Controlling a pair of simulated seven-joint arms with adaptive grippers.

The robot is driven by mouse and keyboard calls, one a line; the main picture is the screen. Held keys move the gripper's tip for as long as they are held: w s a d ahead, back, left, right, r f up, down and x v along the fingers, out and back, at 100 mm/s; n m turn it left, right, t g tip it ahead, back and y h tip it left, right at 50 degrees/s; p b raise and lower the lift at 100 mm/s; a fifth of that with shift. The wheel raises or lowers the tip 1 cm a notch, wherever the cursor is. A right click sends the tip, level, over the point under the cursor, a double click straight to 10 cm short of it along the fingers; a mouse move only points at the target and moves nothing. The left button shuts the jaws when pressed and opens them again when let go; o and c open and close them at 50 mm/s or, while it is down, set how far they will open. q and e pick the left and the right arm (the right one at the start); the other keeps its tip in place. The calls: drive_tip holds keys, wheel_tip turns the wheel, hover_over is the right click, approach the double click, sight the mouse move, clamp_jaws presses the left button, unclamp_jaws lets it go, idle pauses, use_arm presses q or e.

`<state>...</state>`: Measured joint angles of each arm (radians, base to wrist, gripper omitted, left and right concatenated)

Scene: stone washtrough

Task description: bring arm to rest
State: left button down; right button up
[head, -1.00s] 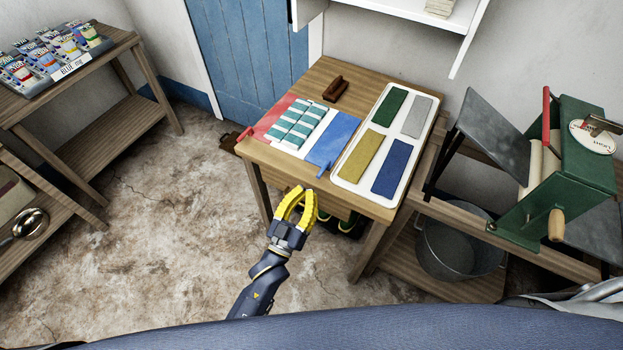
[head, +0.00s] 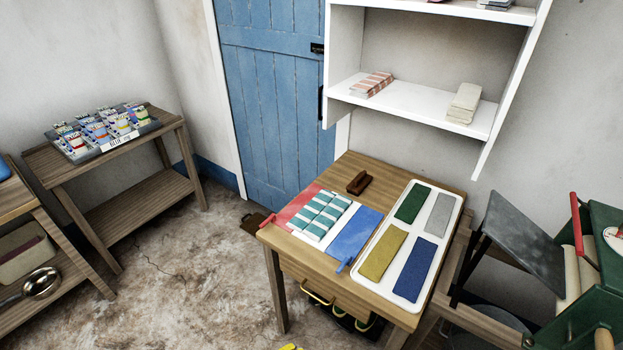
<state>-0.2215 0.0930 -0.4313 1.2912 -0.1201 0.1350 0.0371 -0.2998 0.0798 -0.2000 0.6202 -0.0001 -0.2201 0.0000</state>
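Only a small yellow fingertip piece of a gripper, seemingly my left (head: 290,347), shows at the bottom edge of the head view. It is below and in front of the wooden table (head: 395,310), apart from it. Whether it is open or shut is hidden, and nothing held shows. My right gripper is out of view.
A green roller machine (head: 590,300) stands right. White shelves (head: 420,105) hang behind. Open floor (head: 190,270) lies left.

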use_arm(q)
drive_tip(key=s+a+f+g+y, duration=0.1)
drive_tip(key=s+a+f+g, duration=0.1)
drive_tip(key=s+a+f, duration=0.4)
drive_tip(key=s+a+f+g+y, duration=0.1)
drive_tip(key=s+f+g+y, duration=0.15)
drive_tip(key=f, duration=0.45)
drive_tip(key=s+a+f+g, duration=0.2)
drive_tip(key=s+a+f, duration=0.2)
drive_tip(key=s, duration=0.5)
drive_tip(key=s+a+f+n+g+y, duration=0.1)
drive_tip(key=s+a+f, duration=0.4)
drive_tip(key=s, duration=0.5)
drive_tip(key=s+a+f+g+y, duration=0.1)
drive_tip(key=s+a+f+g, duration=0.2)
drive_tip(key=s, duration=0.7)
drive_tip(key=shift+a+f, duration=0.75)
drive_tip(key=shift+f, duration=0.2)
drive_tip(key=shift+w, duration=0.1)
